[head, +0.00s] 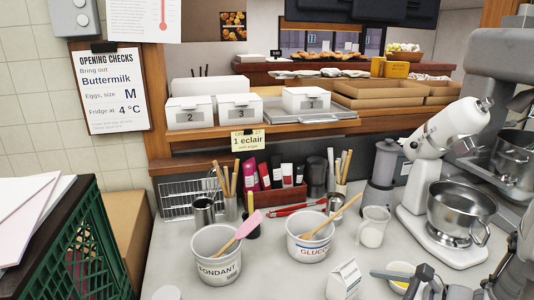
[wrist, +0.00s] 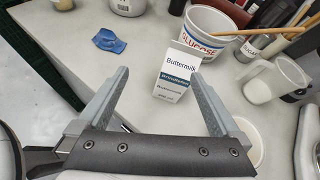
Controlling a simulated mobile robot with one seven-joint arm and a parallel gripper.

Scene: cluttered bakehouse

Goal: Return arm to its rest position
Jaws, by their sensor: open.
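My gripper (wrist: 156,76) is open, with nothing held between its two grey fingers. It also shows at the lower right of the head view (head: 392,284), low over the worktop. A white carton labelled Buttermilk (wrist: 180,70) stands upright just beyond the right finger in the wrist view. The carton also shows at the bottom of the head view (head: 344,281), left of my gripper. Whether a finger touches the carton I cannot tell. Most of my arm is out of view.
A glucose tub (head: 310,240), a fondant tub (head: 216,257) and a measuring jug (head: 373,228) stand around the carton. A white mixer (head: 425,160) with a steel bowl is at right. A green crate (head: 80,250) stands at left. A blue crumpled piece (wrist: 108,41) lies on the worktop.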

